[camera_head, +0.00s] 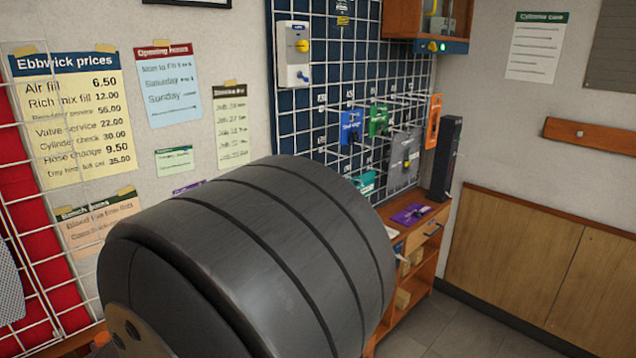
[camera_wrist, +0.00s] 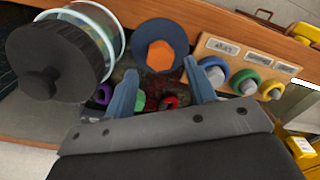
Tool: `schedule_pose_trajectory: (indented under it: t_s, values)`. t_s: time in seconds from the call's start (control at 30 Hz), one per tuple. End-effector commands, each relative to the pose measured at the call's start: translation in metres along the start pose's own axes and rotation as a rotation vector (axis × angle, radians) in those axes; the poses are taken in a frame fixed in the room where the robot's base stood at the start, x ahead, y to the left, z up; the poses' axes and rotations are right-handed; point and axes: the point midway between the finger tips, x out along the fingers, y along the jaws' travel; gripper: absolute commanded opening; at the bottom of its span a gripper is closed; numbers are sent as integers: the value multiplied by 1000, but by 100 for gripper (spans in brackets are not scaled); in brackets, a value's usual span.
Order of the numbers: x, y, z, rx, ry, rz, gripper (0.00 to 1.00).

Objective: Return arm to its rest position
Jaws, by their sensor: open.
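My gripper (camera_wrist: 162,92) shows in the wrist view with its two blue-grey fingers spread apart and nothing held between them. The fingers point at a wooden bench. Between and behind them, on a dark patch, lie small ring-shaped parts, including a red one (camera_wrist: 170,102) and a purple one (camera_wrist: 103,95). Whether the fingertips touch anything is unclear. In the head view a large dark grey ribbed arm link (camera_head: 250,255), mine, fills the lower middle. The gripper itself is not seen there.
In the wrist view, a dark-lidded round container (camera_wrist: 55,62) stands left. A dark disc with an orange hexagon (camera_wrist: 160,56) lies ahead, beside a labelled wooden board (camera_wrist: 246,52) with coloured rings. In the head view, a grid panel (camera_head: 300,120) holds hanging items; a wooden shelf unit (camera_head: 425,240) stands below.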

Motion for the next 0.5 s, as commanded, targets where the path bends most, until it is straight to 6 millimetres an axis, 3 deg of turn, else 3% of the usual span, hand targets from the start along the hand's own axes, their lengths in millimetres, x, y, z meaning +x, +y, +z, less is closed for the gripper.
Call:
schedule_pose_trajectory:
  t_s: [0.33, 0.5]
  values:
    - [37, 0, 1, 0, -5, -1, 51]
    - [6, 0, -1, 0, 6, 2, 51]
